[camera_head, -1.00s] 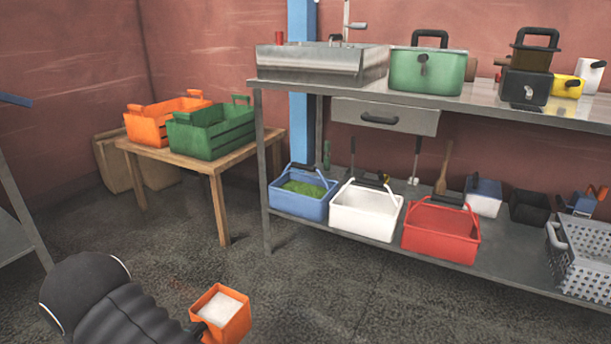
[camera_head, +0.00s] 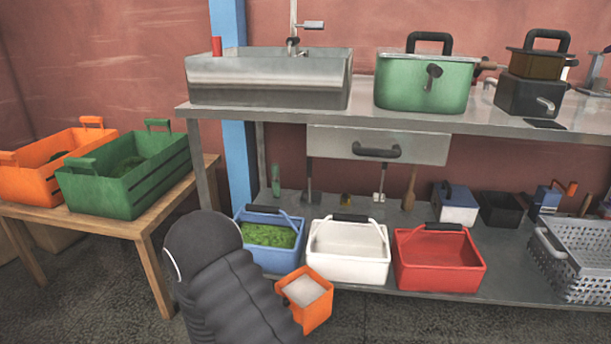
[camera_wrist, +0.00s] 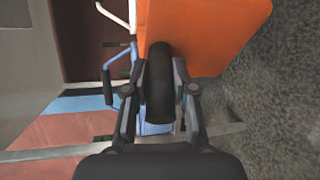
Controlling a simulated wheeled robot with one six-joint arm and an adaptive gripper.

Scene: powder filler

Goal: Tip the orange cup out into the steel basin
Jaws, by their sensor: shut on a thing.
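The orange cup (camera_head: 308,302) is a square orange container filled with white powder, low in the head view in front of the shelf unit. It looks roughly upright. In the wrist view the orange cup (camera_wrist: 208,32) sits at the top, with its dark handle between the fingers. My gripper (camera_wrist: 160,85) is shut on that handle; in the head view my dark arm hides it. The steel basin (camera_head: 265,82) stands on the upper left of the metal counter with a tap behind it. It is well above and behind the cup. Its inside is mostly hidden.
Green pot (camera_head: 425,82) stands right of the basin on the counter (camera_head: 400,122). On the lower shelf are blue (camera_head: 268,250), white (camera_head: 346,268) and red (camera_head: 440,262) baskets. Orange (camera_head: 50,165) and green (camera_head: 125,182) crates stand on a wooden table at left.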

